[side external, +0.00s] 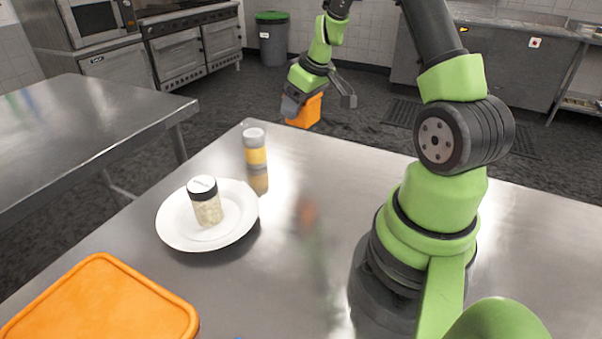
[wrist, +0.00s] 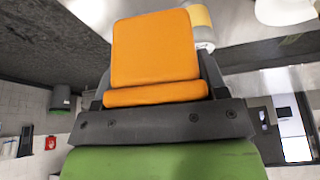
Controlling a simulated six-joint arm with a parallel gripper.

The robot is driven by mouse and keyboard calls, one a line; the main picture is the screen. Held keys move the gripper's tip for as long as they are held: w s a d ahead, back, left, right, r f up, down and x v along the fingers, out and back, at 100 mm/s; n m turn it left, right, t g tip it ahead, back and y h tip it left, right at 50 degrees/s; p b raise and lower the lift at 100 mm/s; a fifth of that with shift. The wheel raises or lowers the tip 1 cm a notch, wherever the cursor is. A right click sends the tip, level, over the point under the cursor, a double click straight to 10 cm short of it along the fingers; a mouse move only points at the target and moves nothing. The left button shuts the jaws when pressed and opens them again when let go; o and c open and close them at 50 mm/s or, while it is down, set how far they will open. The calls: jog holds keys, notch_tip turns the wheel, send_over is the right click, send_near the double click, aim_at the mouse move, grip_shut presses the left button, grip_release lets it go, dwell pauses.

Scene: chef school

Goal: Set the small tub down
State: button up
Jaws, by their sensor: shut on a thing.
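The small tub is orange and box-like (side external: 304,111); it hangs in my gripper (side external: 318,101) above the far edge of the steel table, clear of the surface. In the wrist view the orange tub (wrist: 155,48) fills the top middle, with its wide flat face towards the camera. My gripper is shut on it. The tub's far side is hidden, and I cannot see into it.
A white plate (side external: 178,232) on the steel table (side external: 275,290) holds a jar with a white-topped dark lid (side external: 206,203). A yellow-banded shaker (side external: 255,150) stands behind it. A larger orange item (side external: 100,303) lies front left. The table's middle is clear.

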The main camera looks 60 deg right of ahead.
jog(key=s+a+r, duration=0.2)
jog(key=a+r, duration=0.1)
jog(key=a, duration=1)
jog(key=d+f+m+h, duration=0.1)
jog(key=f+m, duration=0.1)
jog(key=f, duration=0.1)
jog(key=s+d+f+m+g, duration=0.1)
jog(key=f+m, duration=0.2)
jog(key=f, duration=0.1)
jog(key=d+f+m+h, duration=0.1)
jog(key=f+m, duration=0.1)
jog(key=f, duration=0.1)
jog(key=shift+s+f+h, duration=0.15)
jog(key=shift+s+h, duration=0.15)
jog(key=shift+s, duration=0.05)
jog(key=shift+f, duration=2.25)
jog(key=shift+f, duration=0.15)
jog(key=o, duration=1)
jog(key=shift+o, duration=0.2)
